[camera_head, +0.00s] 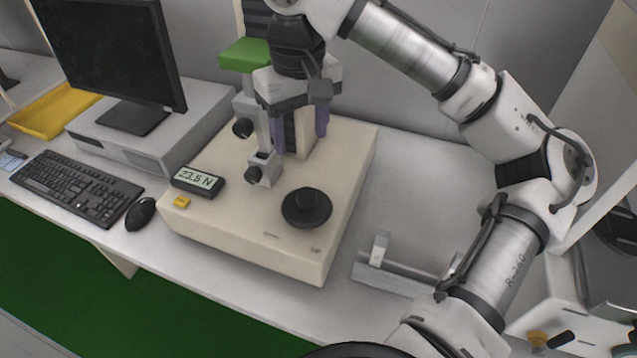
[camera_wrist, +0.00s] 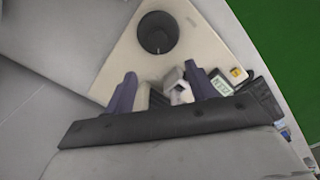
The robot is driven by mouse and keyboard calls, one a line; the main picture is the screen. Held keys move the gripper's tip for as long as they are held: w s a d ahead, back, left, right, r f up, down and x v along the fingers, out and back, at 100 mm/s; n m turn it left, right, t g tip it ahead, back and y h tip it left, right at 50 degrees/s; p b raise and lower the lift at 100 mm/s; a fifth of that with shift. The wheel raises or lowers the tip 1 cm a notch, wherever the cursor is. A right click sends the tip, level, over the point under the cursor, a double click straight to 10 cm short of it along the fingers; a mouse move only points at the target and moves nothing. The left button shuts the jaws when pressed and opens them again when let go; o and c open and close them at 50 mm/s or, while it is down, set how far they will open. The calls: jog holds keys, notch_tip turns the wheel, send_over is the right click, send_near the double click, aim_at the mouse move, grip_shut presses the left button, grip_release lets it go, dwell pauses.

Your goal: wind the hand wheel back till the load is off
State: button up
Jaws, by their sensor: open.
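The black round hand wheel (camera_head: 307,207) lies flat on the front right of the beige tester base (camera_head: 345,185). It also shows in the wrist view (camera_wrist: 158,34), beyond my fingertips. My gripper (camera_head: 299,146) hangs over the back of the base, behind the wheel and apart from it. Its two purple fingers are spread with nothing between them; they also show in the wrist view (camera_wrist: 160,72). The force readout (camera_head: 197,182) on the left of the base shows 23.5 N. Grey grips with black knobs (camera_head: 262,168) stand left of my gripper, partly hidden by it.
A yellow button (camera_head: 181,202) sits at the base's left front. A grey metal bracket (camera_head: 395,275) lies on the bench to the right. A mouse (camera_head: 140,213), keyboard (camera_head: 75,186) and monitor (camera_head: 110,50) stand left. Space above the wheel is clear.

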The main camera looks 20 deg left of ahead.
aim_at(306, 193)
jog(key=f, duration=0.7)
jog(key=f+p, duration=0.1)
jog(key=f, duration=0.5)
jog(key=shift+d+f, duration=0.2)
jog(key=shift+f, duration=0.15)
jog(key=shift+c, duration=0.3)
jog(key=c, duration=0.9)
